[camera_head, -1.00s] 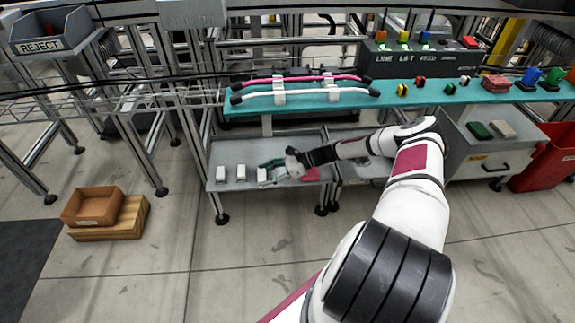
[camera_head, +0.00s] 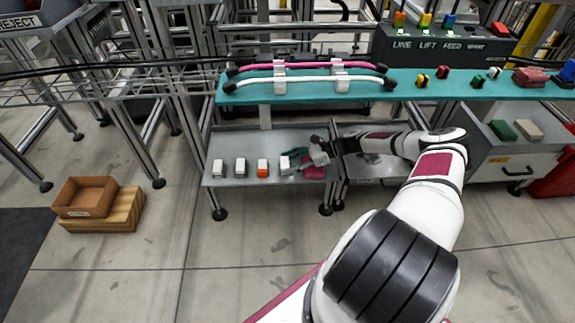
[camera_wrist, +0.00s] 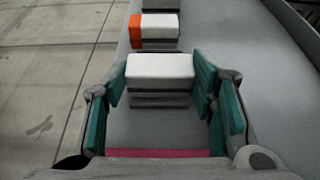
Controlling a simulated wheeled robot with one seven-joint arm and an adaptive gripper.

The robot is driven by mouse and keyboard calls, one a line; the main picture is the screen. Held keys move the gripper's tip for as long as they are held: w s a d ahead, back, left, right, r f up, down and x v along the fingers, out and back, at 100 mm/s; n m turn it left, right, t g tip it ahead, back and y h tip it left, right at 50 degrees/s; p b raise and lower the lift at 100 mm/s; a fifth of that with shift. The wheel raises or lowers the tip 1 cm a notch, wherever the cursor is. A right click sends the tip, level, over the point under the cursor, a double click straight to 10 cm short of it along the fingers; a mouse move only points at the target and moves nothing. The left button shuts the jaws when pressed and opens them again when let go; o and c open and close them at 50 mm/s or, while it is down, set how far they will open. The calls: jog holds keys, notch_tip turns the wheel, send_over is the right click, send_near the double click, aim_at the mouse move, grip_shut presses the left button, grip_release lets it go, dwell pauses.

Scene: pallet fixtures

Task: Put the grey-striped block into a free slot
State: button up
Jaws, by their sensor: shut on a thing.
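A block with a white top and dark grey stripes on its side (camera_wrist: 160,70) is between the green-padded fingers of my gripper (camera_wrist: 161,84) in the wrist view. My gripper is shut on it. In the head view this block (camera_head: 285,163) shows at the left end of my gripper (camera_head: 292,158), over the lower grey shelf (camera_head: 232,146). I cannot tell whether it touches the shelf. An orange-ended white block (camera_head: 263,168) stands to its left; it also shows just beyond the held block in the wrist view (camera_wrist: 157,32). No free slot can be made out clearly.
Two more white blocks, one (camera_head: 240,167) and another (camera_head: 219,168), stand farther left on the shelf. A dark pink patch (camera_head: 314,172) lies under my gripper. The teal upper shelf (camera_head: 300,97) bears pink and white hoses.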

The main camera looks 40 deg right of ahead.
jog(key=shift+f, duration=0.2)
jog(key=o, duration=1.3)
jog(key=shift+c, duration=0.2)
jog(key=shift+r, duration=0.2)
jog(key=p+v, duration=0.3)
jog(key=v, duration=0.9)
jog(key=shift+f, duration=0.1)
jog(key=shift+a, duration=0.1)
